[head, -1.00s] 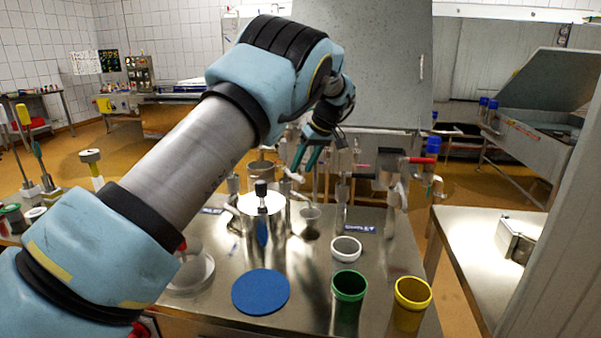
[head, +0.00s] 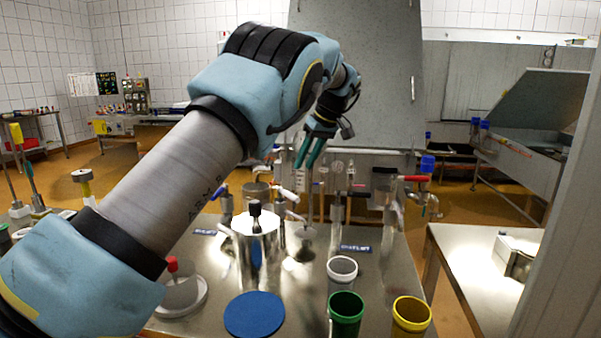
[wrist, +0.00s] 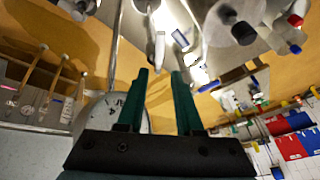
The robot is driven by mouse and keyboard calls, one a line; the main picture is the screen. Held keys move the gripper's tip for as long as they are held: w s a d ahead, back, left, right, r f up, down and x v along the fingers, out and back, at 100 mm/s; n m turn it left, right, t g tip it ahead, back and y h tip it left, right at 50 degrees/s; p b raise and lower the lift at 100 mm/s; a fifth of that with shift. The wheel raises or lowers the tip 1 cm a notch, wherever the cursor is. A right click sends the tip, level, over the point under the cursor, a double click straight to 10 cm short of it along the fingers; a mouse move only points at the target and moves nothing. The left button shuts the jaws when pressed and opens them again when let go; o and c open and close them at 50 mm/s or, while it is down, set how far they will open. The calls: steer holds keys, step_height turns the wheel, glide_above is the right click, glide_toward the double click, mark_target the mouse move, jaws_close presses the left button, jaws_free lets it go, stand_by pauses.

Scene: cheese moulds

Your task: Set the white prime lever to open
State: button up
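The white lever (head: 288,194) is a small handle on the pipework behind the steel pot, in the middle of the head view. A white lever-like part (wrist: 160,46) also shows in the wrist view, beyond the gap between my fingertips. My gripper (head: 305,165) has two teal fingers pointing down, just above and slightly right of the white lever in the head view. In the wrist view its fingers (wrist: 160,71) are apart with nothing between them. I see no contact with the lever. The lever's pivot is too small to read clearly.
A steel pot (head: 255,247) with a black knob stands below my gripper. A red lever (head: 416,178) and a blue lever (head: 217,191) flank the pipework. A blue disc (head: 254,314), a green cup (head: 346,312) and a yellow cup (head: 411,314) occupy the table front.

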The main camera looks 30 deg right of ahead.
steer(key=shift+t+h, duration=0.4)
steer(key=shift+h, duration=0.4)
steer(key=w+a, duration=0.2)
steer(key=w+a+f+p, duration=0.1)
steer(key=w+a, duration=0.1)
steer(key=w, duration=0.1)
steer(key=shift+w+a+f+p, duration=0.1)
steer(key=shift+w+a+p, duration=0.15)
steer(key=shift+a+p, duration=0.1)
steer(key=c, duration=0.5)
steer(key=a, duration=0.1)
steer(key=a+h, duration=0.1)
steer(key=f+h+p, duration=0.1)
steer(key=shift+w+a, duration=0.35)
steer(key=shift+a, duration=0.05)
jaws_close()
steer(key=s+a+m+h+p, duration=0.1)
steer(key=s+a+h+p, duration=0.15)
steer(key=s+h, duration=0.4)
steer(key=w+d+f+y+p, duration=0.2)
steer(key=w+d+f, duration=0.1)
steer(key=f, duration=0.5)
steer(key=shift+w+d+f, duration=0.15)
steer(key=shift+d+f, duration=0.05)
steer(key=shift+d, duration=0.45)
steer(key=shift+f+b, duration=0.15)
steer(key=shift+b, duration=0.4)
steer(key=shift+d+n+b, duration=0.25)
steer(key=shift+n+b, duration=0.05)
steer(key=shift+b, duration=0.5)
